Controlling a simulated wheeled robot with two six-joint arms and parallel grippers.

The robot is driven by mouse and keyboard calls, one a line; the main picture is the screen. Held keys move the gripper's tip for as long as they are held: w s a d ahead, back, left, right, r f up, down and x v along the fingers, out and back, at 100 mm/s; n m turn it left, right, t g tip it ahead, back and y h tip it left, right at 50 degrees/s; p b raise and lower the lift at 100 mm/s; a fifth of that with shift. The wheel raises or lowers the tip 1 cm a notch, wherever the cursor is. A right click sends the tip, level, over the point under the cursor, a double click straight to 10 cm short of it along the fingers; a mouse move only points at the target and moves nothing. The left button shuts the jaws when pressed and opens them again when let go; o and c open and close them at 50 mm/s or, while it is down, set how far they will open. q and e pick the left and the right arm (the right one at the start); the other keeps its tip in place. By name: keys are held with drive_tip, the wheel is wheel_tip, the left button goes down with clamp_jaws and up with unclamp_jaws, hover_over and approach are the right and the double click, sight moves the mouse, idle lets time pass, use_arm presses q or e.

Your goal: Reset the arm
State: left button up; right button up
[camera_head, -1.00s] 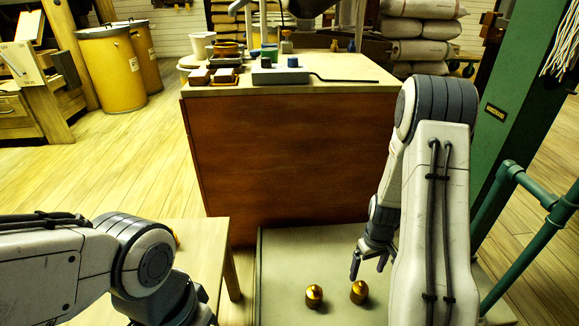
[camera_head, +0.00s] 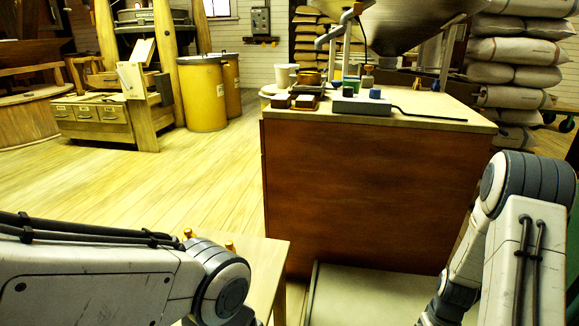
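My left arm comes in from the lower left, over a low wooden table, and its gripper is out of view below the frame. My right arm stands at the lower right, bent downward beside the brown cabinet (camera_head: 360,190). Its gripper is cut off by the bottom edge, so I cannot see its fingers. Below it lies a pale low platform (camera_head: 340,292). Small brass pieces (camera_head: 230,246) stand on the low wooden table (camera_head: 255,262), partly hidden behind my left arm.
The cabinet top (camera_head: 425,110) holds a grey box (camera_head: 361,105) with a cable, small blocks and tubs. Yellow drums (camera_head: 202,95) stand at the back left. Sacks (camera_head: 515,50) are stacked at the back right. The wooden floor (camera_head: 185,190) at left is clear.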

idle(0.4)
wheel_tip(320, 180, down, 3)
drive_tip(key=b, duration=0.3)
drive_tip(key=shift+f, duration=0.15)
wheel_tip(320, 180, up, 13)
drive_tip(key=p, duration=0.8)
drive_tip(key=shift+f+p, duration=0.1)
drive_tip(key=shift+p, duration=0.3)
wheel_tip(320, 180, down, 14)
drive_tip(key=b, duration=0.9)
drive_tip(key=r+p, duration=0.2)
drive_tip(key=r, duration=0.1)
drive_tip(key=r+p, duration=0.2)
drive_tip(key=r, duration=0.1)
drive_tip(key=shift+s+d+r+p, duration=0.1)
drive_tip(key=shift+s+r+p, duration=0.15)
drive_tip(key=shift+p, duration=0.1)
drive_tip(key=s+d+r+p, duration=0.3)
drive_tip(key=s+r+p, duration=0.25)
drive_tip(key=s, duration=0.55)
drive_tip(key=w+a+r+p, duration=0.6)
drive_tip(key=w+a+r, duration=0.2)
drive_tip(key=a+r, duration=0.2)
drive_tip(key=w+a+r+p, duration=0.6)
drive_tip(key=w+a+r, duration=0.2)
drive_tip(key=r, duration=0.7)
drive_tip(key=shift+w+a, duration=0.2)
drive_tip(key=shift+a, duration=1)
